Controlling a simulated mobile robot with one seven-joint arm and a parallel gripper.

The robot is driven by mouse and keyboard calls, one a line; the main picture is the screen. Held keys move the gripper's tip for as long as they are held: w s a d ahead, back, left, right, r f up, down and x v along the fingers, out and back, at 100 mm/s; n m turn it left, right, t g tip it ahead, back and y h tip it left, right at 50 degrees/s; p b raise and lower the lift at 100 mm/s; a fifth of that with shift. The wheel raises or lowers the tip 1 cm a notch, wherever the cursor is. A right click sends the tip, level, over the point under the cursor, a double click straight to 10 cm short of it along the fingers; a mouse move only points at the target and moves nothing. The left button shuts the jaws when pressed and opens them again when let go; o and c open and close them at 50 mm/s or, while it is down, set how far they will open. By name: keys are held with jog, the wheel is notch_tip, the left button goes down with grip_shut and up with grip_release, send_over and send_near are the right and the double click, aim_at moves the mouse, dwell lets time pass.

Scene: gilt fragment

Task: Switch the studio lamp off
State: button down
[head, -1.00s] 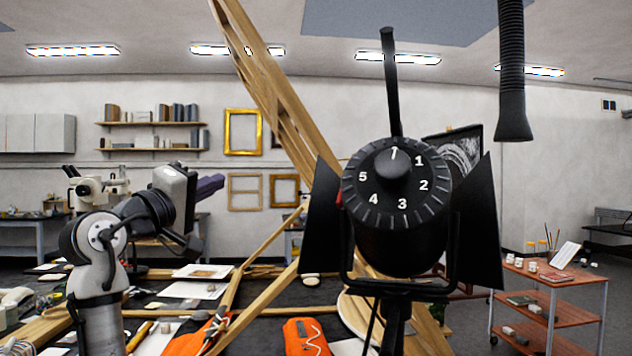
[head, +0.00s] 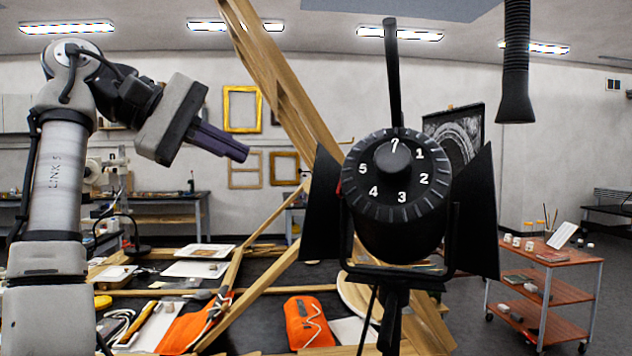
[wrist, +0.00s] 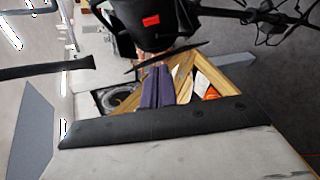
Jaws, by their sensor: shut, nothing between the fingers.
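The black studio lamp (head: 400,235) stands upright on a stand at right of centre in the head view. Its round dial (head: 425,204) faces me, with white numbers around a black central knob (head: 394,158). A white mark shows at the knob's top; I cannot tell its exact setting. My gripper (head: 242,151) is left of the lamp, well apart from it in the picture, with its purple fingers shut, empty and pointing right and slightly down. In the wrist view the shut fingers (wrist: 157,72) show below a black lamp part with a red label (wrist: 151,20).
Black side flaps (head: 322,205) flank the lamp. A wooden beam (head: 275,85) slants behind it, over a cluttered table with an orange pouch (head: 308,322). A black hose (head: 516,65) hangs at upper right. A wooden-shelved cart (head: 550,290) stands at right.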

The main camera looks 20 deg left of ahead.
jog(key=shift+w+d, duration=0.1)
jog(key=s+d+x, duration=0.1)
jog(key=x, duration=1.1)
jog(key=shift+s+d+r+p, duration=0.25)
jog(key=shift+d+p, duration=0.15)
jog(key=shift+d, duration=0.2)
